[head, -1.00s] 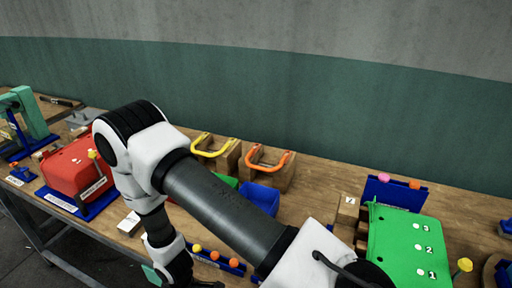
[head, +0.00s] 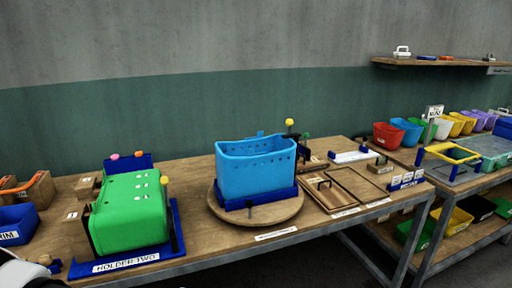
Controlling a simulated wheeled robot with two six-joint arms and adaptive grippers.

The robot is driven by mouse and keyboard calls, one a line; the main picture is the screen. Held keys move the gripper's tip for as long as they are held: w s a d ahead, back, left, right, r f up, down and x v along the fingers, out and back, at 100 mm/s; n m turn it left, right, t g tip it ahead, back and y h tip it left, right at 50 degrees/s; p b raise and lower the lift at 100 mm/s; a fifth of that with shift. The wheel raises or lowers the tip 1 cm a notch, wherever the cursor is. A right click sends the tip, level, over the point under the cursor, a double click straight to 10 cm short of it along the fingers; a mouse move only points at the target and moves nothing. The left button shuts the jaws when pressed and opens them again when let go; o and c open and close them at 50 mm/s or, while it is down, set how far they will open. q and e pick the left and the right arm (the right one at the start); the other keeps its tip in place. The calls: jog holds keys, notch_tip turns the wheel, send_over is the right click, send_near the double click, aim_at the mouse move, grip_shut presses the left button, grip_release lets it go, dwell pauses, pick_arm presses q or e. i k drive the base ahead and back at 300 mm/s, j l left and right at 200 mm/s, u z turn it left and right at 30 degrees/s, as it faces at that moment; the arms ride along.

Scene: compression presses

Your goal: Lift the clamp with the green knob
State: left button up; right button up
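A small green part (head: 306,136) shows on a dark upright piece behind the right end of the light-blue basket (head: 256,168). It may be the green knob, but it is too small and partly hidden to tell. A yellow knob (head: 289,122) stands just left of it, above the basket's rim. The basket sits in a dark-blue base on a round wooden turntable (head: 226,214). Neither of my grippers is in view. Only a white piece of my arm shows at the lower left corner.
A green box (head: 130,211) lies in the blue tray labelled HOLDER TWO (head: 176,235) on the left. A wooden board with a handle (head: 340,188) lies right of the turntable. A second table with a red bin (head: 387,135) and several others stands right. A shelf (head: 440,64) hangs above.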

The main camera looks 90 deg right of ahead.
aim_at(308, 151)
jog(key=z, duration=3.15)
jog(key=i+l+z, duration=0.25)
jog(key=i+z, duration=0.15)
jog(key=i, duration=0.15)
jog(key=i+l+z, duration=0.1)
jog(key=i+z, duration=0.3)
jog(key=i, duration=0.1)
